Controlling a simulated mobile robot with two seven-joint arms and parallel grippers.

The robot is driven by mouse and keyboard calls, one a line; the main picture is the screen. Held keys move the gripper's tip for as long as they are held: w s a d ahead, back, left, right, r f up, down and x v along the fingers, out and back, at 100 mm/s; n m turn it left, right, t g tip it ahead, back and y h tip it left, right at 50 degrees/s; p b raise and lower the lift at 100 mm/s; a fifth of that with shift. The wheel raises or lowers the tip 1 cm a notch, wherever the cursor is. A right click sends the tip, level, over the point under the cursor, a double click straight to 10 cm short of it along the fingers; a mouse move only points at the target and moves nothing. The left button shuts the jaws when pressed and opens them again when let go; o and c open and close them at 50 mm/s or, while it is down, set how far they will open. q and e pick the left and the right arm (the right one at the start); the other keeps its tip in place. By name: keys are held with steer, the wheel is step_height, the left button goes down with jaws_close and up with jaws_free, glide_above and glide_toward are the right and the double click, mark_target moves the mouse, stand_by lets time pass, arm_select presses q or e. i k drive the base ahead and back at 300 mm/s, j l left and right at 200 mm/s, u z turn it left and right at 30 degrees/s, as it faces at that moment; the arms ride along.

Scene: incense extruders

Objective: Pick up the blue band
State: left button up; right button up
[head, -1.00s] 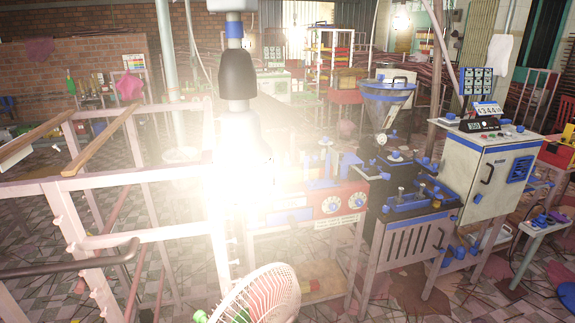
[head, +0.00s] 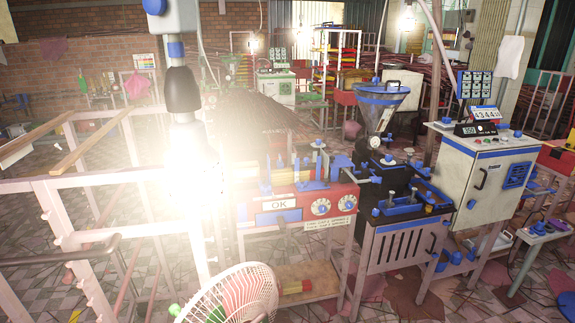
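I cannot single out a loose blue band. Several blue parts show in the head view. A blue collar (head: 176,49) sits above the black socket of the glowing bulb hanging at the left. A blue rim (head: 383,93) circles the metal hopper at centre right. A blue strip (head: 505,152) runs along the top front edge of the white cabinet. Small blue parts also sit on the red machine and the dark extruder beside it. Neither of my grippers is in view. Glare from the bulb hides part of the scene behind it.
A pale rail frame (head: 60,218) fills the left. A fan (head: 230,296) stands at the bottom centre. The red machine (head: 345,197), extruder bench (head: 400,247) and white cabinet (head: 487,195) block the centre right. Some tiled floor (head: 390,308) shows at the bottom right.

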mark_target(280, 164)
steer(key=l, duration=0.45)
steer(key=i+l, duration=0.15)
steer(key=l, duration=0.25)
steer(key=i+l, duration=0.1)
steer(key=l, duration=0.2)
steer(key=i+l+u, duration=0.1)
steer(key=l, duration=0.2)
steer(key=i+l, duration=0.15)
steer(key=l, duration=0.15)
steer(key=i+l, duration=0.35)
steer(key=i+l+u, duration=0.1)
steer(key=i+l, duration=0.25)
steer(key=l, duration=0.15)
steer(key=i+j, duration=0.15)
steer(key=i, duration=0.4)
steer(key=i+j+u, duration=0.15)
steer(key=i, duration=0.35)
steer(key=j+u, duration=0.15)
steer(key=k+l+u, duration=0.15)
steer(key=u, duration=0.2)
steer(key=i+j+z, duration=0.25)
steer(key=i+z, duration=0.25)
